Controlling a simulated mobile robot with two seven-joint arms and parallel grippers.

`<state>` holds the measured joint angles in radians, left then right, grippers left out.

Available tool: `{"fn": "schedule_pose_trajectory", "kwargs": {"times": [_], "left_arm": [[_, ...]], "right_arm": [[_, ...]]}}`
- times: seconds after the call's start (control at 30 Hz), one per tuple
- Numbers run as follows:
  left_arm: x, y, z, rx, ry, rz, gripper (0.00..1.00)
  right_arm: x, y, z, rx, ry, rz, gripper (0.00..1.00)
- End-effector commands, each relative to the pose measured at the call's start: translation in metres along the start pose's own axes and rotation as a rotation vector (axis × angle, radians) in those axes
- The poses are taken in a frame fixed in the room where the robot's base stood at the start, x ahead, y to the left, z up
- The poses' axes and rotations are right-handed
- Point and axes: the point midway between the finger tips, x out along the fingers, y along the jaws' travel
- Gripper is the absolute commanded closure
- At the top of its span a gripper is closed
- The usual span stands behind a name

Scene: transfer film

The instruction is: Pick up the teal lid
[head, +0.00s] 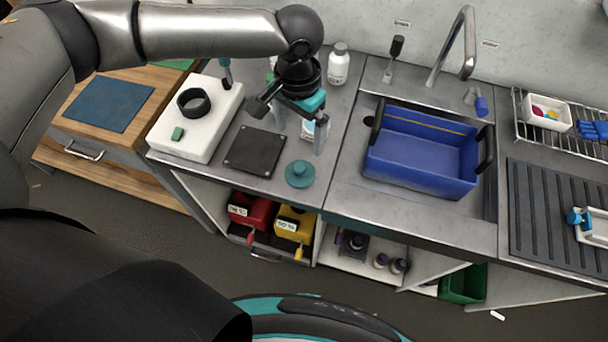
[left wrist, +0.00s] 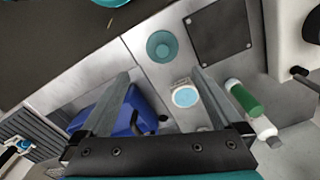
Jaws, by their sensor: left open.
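The teal lid (head: 300,173) is a round disc with a knob on top. It lies on the metal counter near the front edge, right of a dark square mat. It also shows in the left wrist view (left wrist: 162,46), just beyond the fingertips. My left gripper (head: 314,134) is open and empty, pointing down above the counter, behind the lid and apart from it. Its two fingers spread wide in the left wrist view (left wrist: 160,74). My right gripper is not in view.
A small round container (left wrist: 184,96) stands between the fingers in the wrist view. The dark mat (head: 255,151) and a white block (head: 196,118) lie to the left. A sink with a blue tub (head: 420,150) is to the right, a white bottle (head: 339,64) behind.

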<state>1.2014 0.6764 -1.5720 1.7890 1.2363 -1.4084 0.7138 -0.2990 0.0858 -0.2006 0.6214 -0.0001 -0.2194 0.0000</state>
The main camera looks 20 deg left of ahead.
Motion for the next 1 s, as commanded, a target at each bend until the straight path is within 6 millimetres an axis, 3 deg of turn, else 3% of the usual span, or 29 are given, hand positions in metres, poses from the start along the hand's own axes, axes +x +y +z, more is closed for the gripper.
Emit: {"fn": "schedule_pose_trajectory", "kwargs": {"times": [0.4, 0.67, 1.0], "left_arm": [[0.082, 0.0, 0.0, 0.001, -0.002, -0.001, 0.0], [0.099, -0.001, -0.001, 0.002, -0.002, -0.001, 0.0], [0.141, -0.003, -0.004, 0.001, -0.002, -0.002, 0.0]], "right_arm": [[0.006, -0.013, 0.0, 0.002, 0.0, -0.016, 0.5], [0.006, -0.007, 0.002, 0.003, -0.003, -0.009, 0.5], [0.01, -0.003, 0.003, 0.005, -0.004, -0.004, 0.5]]}}
